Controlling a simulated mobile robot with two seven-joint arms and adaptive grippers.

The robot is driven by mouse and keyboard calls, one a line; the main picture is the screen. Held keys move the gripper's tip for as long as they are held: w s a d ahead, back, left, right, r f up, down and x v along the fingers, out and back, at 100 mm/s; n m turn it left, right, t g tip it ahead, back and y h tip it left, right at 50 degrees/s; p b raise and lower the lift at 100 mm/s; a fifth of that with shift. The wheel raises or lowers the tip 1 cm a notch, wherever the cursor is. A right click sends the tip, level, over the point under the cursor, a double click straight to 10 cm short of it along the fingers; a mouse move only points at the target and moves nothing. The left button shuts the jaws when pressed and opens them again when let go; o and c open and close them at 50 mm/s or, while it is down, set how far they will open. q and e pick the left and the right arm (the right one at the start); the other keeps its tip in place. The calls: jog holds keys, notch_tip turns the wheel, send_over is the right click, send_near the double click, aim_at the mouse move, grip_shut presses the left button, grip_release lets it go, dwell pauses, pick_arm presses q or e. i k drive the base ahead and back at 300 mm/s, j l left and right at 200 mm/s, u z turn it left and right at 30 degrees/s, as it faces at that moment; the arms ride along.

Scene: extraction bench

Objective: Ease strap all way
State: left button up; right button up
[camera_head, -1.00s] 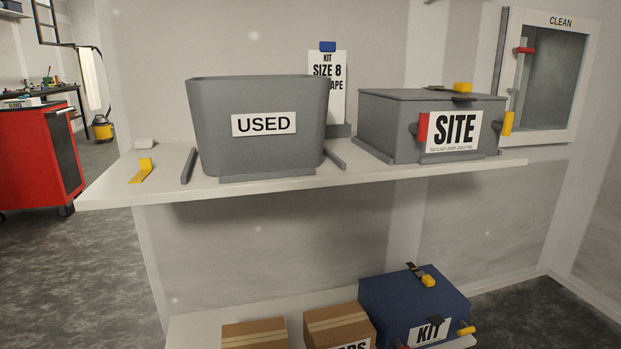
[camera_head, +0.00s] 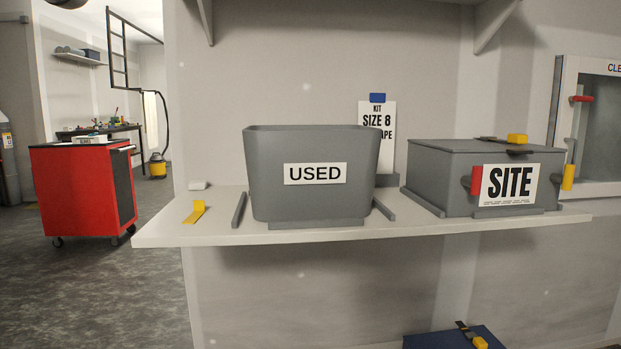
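A grey box labelled SITE (camera_head: 467,180) stands shut on the right of the shelf. A dark strap (camera_head: 487,139) with a yellow tab (camera_head: 517,139) lies across its lid. A red handle (camera_head: 476,180) and a yellow handle (camera_head: 568,177) stick out at its front left and right. A dark blue box (camera_head: 440,342) below, mostly cut off by the bottom edge, also has a dark strap (camera_head: 464,327) with a yellow end (camera_head: 480,342). I cannot tell which strap is meant. Neither of my grippers is in view.
A grey open-topped bin labelled USED (camera_head: 312,203) stands mid-shelf, with a KIT SIZE 8 card (camera_head: 376,125) behind. A yellow piece (camera_head: 194,211) lies on the shelf's (camera_head: 160,233) left. A cabinet (camera_head: 607,135) hangs at right. A red cart (camera_head: 75,190) stands left on open floor.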

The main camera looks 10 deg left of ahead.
aim_at(514, 138)
jog(key=l+u, duration=0.15)
jog(key=l, duration=0.25)
jog(key=k+l+u, duration=0.15)
jog(key=l, duration=0.25)
jog(key=l+u, duration=0.15)
jog(key=l, duration=0.25)
jog(key=k+l+u, duration=0.15)
jog(key=l, duration=0.25)
